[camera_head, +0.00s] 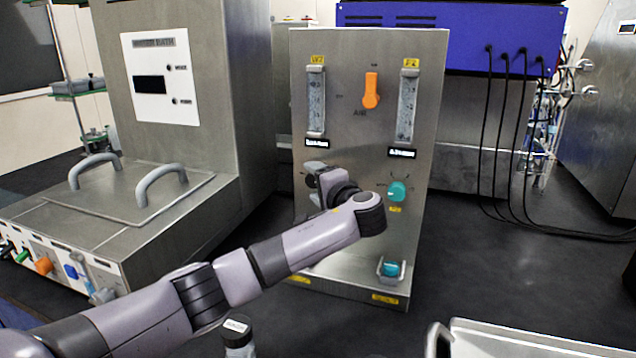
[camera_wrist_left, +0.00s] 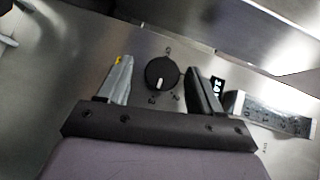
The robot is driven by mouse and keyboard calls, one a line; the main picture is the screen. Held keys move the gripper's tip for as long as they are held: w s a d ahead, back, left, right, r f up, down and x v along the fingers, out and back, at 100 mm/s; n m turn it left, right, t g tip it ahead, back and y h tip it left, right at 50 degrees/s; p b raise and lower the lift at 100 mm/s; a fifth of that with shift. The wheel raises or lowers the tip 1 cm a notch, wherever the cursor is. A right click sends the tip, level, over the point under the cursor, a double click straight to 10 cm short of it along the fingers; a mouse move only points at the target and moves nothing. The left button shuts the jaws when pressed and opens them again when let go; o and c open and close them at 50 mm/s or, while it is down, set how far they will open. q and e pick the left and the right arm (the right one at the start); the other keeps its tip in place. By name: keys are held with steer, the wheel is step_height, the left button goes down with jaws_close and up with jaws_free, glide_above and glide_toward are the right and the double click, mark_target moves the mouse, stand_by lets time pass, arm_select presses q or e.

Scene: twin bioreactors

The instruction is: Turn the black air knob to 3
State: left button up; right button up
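The black air knob (camera_wrist_left: 162,73) is round with a short white mark on its face and small printed marks around it on the metal panel. It shows in the left wrist view between the fingers of my left gripper (camera_wrist_left: 158,68). The gripper is open, one finger on each side, with a visible gap to the knob on both sides. In the head view my left gripper (camera_head: 317,175) is at the panel below the left flow tube (camera_head: 316,102), and it and the wrist largely hide the knob. My right gripper is not in view.
The metal panel (camera_head: 350,55) also carries an orange lever (camera_head: 371,90), a right flow tube (camera_head: 407,107), a teal knob (camera_head: 397,191) and a lower teal part (camera_head: 390,268). A water bath (camera_head: 100,205) stands left. A small bottle (camera_head: 238,338) and a tray (camera_head: 500,340) are in front.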

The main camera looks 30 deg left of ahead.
arm_select(q)
steer(key=shift+r, duration=0.1)
steer(key=f+b+v, duration=0.1)
steer(key=v, duration=0.6)
steer(key=shift+r, duration=0.45)
